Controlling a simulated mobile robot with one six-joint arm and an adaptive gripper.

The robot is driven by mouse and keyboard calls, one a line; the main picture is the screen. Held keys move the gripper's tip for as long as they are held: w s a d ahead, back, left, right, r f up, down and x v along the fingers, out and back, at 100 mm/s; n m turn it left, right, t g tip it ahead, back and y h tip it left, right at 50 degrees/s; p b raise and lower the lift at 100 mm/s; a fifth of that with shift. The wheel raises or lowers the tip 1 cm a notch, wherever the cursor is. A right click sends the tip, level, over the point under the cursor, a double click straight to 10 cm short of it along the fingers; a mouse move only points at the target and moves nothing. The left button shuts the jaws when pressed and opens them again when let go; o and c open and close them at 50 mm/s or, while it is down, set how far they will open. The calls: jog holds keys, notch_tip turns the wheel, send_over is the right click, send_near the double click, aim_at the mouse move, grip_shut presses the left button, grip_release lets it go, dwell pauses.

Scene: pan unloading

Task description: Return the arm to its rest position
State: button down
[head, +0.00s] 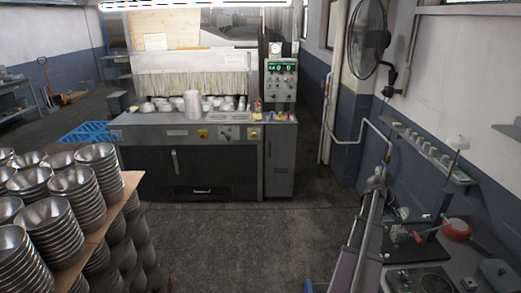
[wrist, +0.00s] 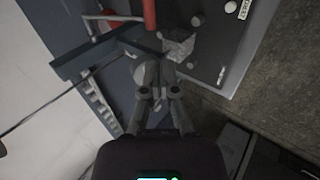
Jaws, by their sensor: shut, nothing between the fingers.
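My gripper (wrist: 160,88) shows in the wrist view with its two grey fingers together and nothing between them. It is over or beside the dark bench at the wall. In the head view a long arm-like part rises at lower right and ends in a grey shape beside this bench; I cannot make out fingertips there. Stacks of shiny metal pans (head: 72,181) stand at left in the head view, on a brown board (head: 125,190), well apart from that part.
A machine (head: 190,158) with more metal pans on top stands at the back. A bench with a red item (head: 456,228) and a whitish crumpled thing (head: 399,234) is at right, under a wall shelf (head: 425,150) and a fan (head: 368,38). The middle floor is clear.

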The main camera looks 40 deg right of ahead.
jog(key=w+a+f+n+t+y+b, duration=0.1)
jog(key=w+a+f+n+t+b, duration=0.15)
jog(key=w+a, duration=1.3)
jog(key=w+a+f+n+t+y+b, duration=0.15)
jog(key=w+a+f, duration=0.25)
jog(key=w+a, duration=1.15)
jog(key=s+a+f+n+y+b, duration=0.1)
jog(key=a+f+y, duration=0.1)
jog(key=a, duration=1.9)
jog(key=a+f+n+y+b, duration=0.1)
jog(key=a+f+n, duration=0.1)
jog(key=a, duration=1.9)
jog(key=shift+s+f+n+t+y+b, duration=0.2)
jog(key=shift+s+n+t+y+b, duration=0.1)
jog(key=shift+s+t+y+b, duration=0.1)
jog(key=shift+d, duration=0.1)
